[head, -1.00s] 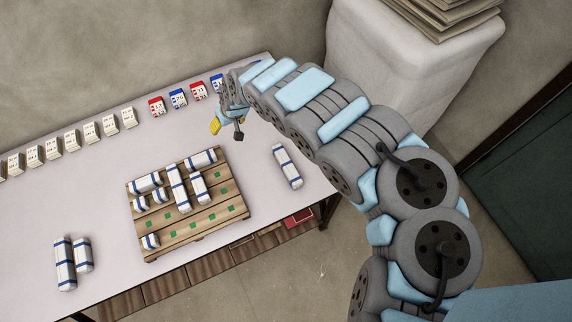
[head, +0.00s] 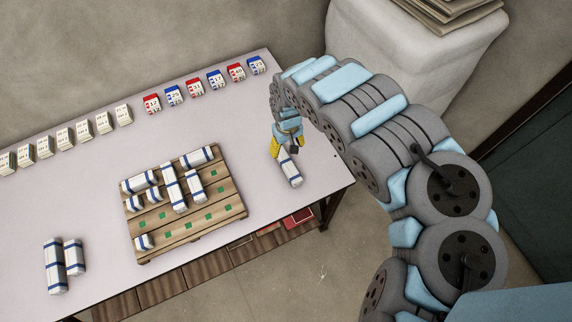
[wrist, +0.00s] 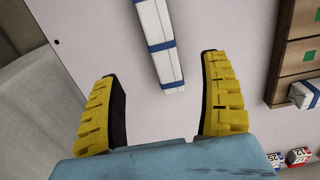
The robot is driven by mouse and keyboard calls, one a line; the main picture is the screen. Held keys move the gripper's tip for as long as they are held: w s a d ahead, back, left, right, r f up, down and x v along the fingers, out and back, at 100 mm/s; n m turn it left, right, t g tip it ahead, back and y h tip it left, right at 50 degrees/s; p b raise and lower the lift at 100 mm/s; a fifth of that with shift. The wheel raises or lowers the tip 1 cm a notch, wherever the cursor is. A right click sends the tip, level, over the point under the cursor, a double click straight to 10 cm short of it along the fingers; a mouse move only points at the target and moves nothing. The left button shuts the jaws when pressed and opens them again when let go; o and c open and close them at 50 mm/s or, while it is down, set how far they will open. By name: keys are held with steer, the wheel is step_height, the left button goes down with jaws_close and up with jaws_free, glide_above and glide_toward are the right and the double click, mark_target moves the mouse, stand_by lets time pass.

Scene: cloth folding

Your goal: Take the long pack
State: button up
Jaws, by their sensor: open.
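A long white pack with blue bands (head: 289,170) lies alone on the table, right of the pallet. My gripper (head: 285,149) is open over its far end and hides part of it in the head view. In the wrist view the same pack (wrist: 159,42) runs down from the top edge, and its near end lies between the two spread yellow fingers of my gripper (wrist: 160,68). The fingers do not visibly touch it. I cannot tell the height left between them.
A wooden pallet (head: 205,216) with green squares holds several long and short packs. Two more packs (head: 54,266) stand or lie at the table's left. Rows of small cards (head: 195,87) line the back edge. The table (head: 95,187) is bare around the lone pack.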

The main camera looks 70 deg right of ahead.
mark_target(286, 161)
step_height(286, 161, down, 6)
steer(key=shift+a+r+b, duration=0.1)
steer(key=shift+b, duration=0.75)
steer(key=shift+w+f+b, duration=0.15)
steer(key=shift+f+b, duration=0.15)
steer(key=shift+f, duration=0.4)
steer(key=shift+w+d+f+b, duration=0.1)
steer(key=shift+f+b, duration=0.15)
steer(key=shift+f, duration=0.45)
steer(key=shift+w+d+f+b, duration=0.1)
steer(key=shift+f+b, duration=0.15)
steer(key=shift+f, duration=0.45)
steer(key=shift+s+f, duration=0.15)
steer(key=shift+f, duration=0.45)
steer(key=c, duration=1.4)
